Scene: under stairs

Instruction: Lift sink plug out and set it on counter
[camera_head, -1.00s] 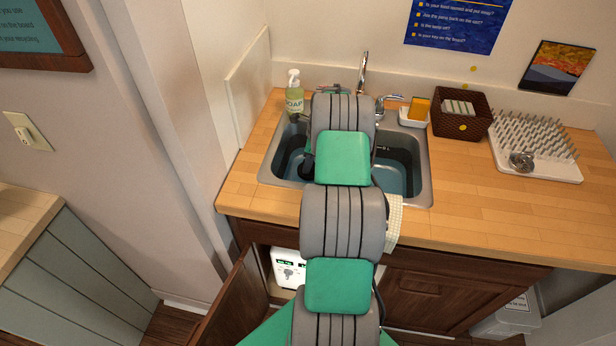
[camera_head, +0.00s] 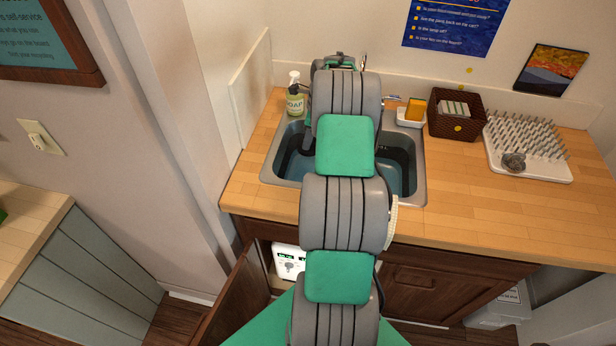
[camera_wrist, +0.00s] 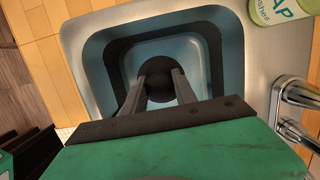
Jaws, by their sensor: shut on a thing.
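In the wrist view a dark round sink plug (camera_wrist: 160,88) sits between the tips of my gripper (camera_wrist: 162,80), which is shut on it. Behind it is the left basin of the steel sink (camera_wrist: 237,52), bluish with water inside. How far the plug is above the basin floor I cannot tell. In the head view my arm covers the middle of the sink (camera_head: 417,170) and hides the gripper and plug. The wooden counter (camera_head: 480,215) extends right of the sink.
A soap bottle (camera_head: 294,95) stands at the sink's back left, and a tap (camera_wrist: 300,95) is close in the wrist view. A sponge dish (camera_head: 410,118), brown basket (camera_head: 445,120) and drying rack (camera_head: 530,165) stand to the right. The front right counter is clear.

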